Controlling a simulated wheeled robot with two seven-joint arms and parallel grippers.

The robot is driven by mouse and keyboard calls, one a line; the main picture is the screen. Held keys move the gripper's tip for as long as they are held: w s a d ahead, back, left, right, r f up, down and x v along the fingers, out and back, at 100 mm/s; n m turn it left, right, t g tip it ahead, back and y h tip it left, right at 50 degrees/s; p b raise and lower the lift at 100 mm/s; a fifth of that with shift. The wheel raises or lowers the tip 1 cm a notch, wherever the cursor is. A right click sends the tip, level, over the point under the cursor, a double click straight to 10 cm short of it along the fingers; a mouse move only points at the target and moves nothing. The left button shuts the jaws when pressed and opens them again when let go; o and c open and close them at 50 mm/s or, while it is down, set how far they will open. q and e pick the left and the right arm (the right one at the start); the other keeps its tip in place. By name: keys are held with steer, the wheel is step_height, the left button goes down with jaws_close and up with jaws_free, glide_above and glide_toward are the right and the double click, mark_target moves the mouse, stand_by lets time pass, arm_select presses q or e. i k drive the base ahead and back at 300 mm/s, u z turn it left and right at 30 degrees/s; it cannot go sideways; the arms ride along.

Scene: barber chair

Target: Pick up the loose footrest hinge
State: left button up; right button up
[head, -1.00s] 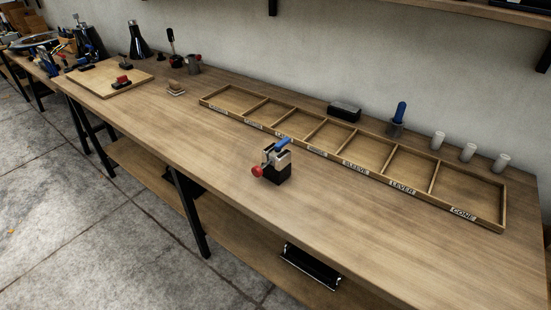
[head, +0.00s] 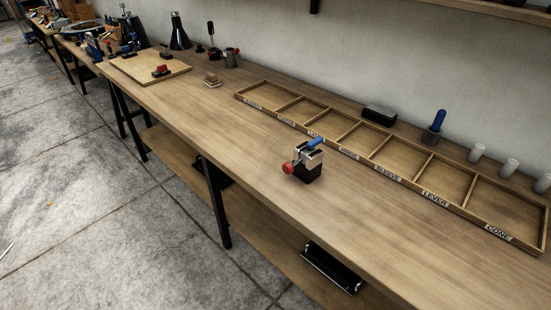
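I cannot make out for certain which thing is the loose footrest hinge. A small device (head: 309,170) with a black base, a metal top, a blue handle and a red ball knob stands upright near the middle of the long wooden bench (head: 250,150). A black, metal-edged part (head: 332,267) lies on the lower shelf below the bench, partly hidden by the bench top. Neither of my grippers is in the head view.
A labelled, empty wooden compartment tray (head: 408,198) lies along the back. Behind it are a black box (head: 379,113), a cup with a blue-handled tool (head: 435,128) and white cylinders (head: 508,167). A wooden board (head: 140,72) is at far left. The concrete floor (head: 90,220) in front is mostly clear.

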mark_target(308, 170)
steer(key=u, duration=1.45)
steer(key=i, duration=1.4)
steer(key=z, duration=1.55)
